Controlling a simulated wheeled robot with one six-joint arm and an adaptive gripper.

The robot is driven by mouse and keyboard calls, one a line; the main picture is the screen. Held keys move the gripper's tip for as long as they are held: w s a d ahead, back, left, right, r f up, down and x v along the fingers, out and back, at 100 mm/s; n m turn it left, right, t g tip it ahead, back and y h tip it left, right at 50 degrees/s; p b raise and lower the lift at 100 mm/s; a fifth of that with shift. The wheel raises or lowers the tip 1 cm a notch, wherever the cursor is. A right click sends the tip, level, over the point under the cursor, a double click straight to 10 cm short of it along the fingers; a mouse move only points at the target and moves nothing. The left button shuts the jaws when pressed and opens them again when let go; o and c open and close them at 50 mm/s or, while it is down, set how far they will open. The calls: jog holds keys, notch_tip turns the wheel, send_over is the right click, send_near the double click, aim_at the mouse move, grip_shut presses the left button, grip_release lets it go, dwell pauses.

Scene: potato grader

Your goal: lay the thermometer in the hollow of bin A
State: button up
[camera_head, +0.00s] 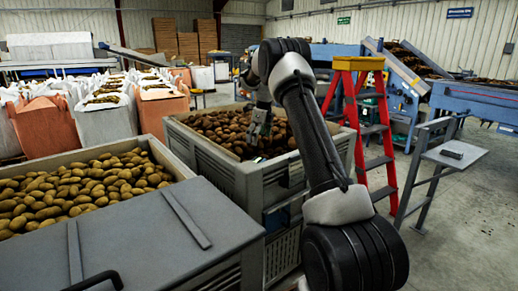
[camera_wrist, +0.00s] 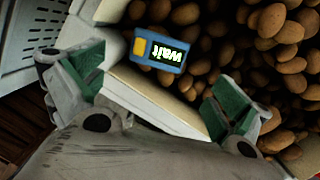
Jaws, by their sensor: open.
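The thermometer (camera_wrist: 160,50) is a small blue device with a yellow button and a lit display reading "wait", upside down in the wrist view. It lies among the potatoes beside a bin's pale inner rim. My gripper (camera_wrist: 155,90) is open, its two green-padded fingers apart, with the thermometer beyond the gap and not between the pads. In the head view my gripper (camera_head: 262,122) is over the middle potato bin (camera_head: 215,158). No bin letter is readable, so I cannot tell which is bin A. No hollow shows clearly.
A red stepladder (camera_head: 362,120) stands right of the middle bin. A small side stand (camera_head: 455,157) is farther right. Open floor lies at the lower right.

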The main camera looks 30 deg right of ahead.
jog(key=s+a+r+n+t, duration=0.1)
jog(key=s+a+r+n, duration=0.4)
jog(key=s+r+n, duration=0.35)
jog(key=s+a+r+n, duration=0.5)
jog(key=s+r, duration=0.5)
jog(key=s, duration=0.2)
jog(key=s+a+f+n+t, duration=0.1)
jog(key=s+a+f+n, duration=0.1)
jog(key=s+n, duration=0.6)
jog(key=s+a+f+n+h, duration=0.1)
jog(key=s+n, duration=0.7)
jog(key=s, duration=1.2)
jog(key=shift+s+a+f+t, duration=0.15)
jog(key=shift+a+f+t, duration=0.25)
jog(key=shift+a+f, duration=0.5)
jog(key=shift+s, duration=0.15)
